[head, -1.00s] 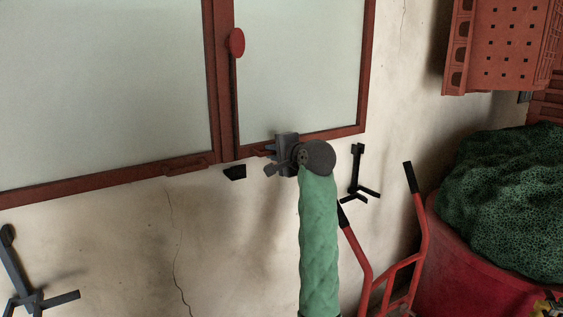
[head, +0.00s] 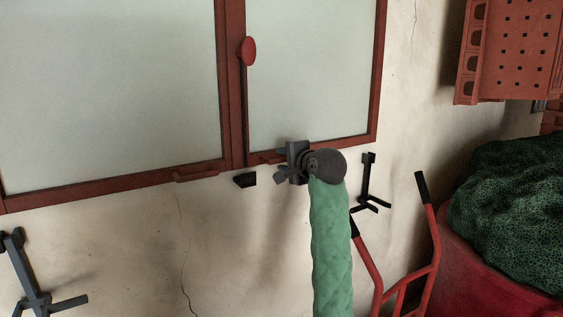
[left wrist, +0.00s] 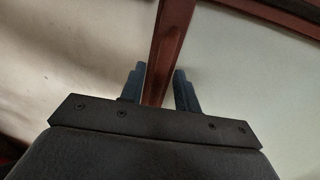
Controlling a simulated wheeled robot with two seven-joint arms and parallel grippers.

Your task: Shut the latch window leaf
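The window has red-brown frames and pale panes: a wide left leaf (head: 110,90) and a narrower right leaf (head: 310,75). A red oval knob (head: 248,51) sits on the upright beside the right pane. A small red-brown handle (head: 196,171) is on the left leaf's bottom rail. My left gripper (head: 281,163), on a green-sleeved arm, is at the right leaf's bottom rail, near its lower left corner. In the left wrist view its fingers (left wrist: 160,88) are apart with a red-brown rail (left wrist: 168,50) between them; contact is unclear. My right gripper is out of view.
A small black block (head: 245,180) is on the wall below the window. Dark brackets stand out at left (head: 30,275) and right (head: 368,185). A red hand truck (head: 432,235), a red tub (head: 480,270) with a green covering, and an orange crate (head: 515,50) are at right.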

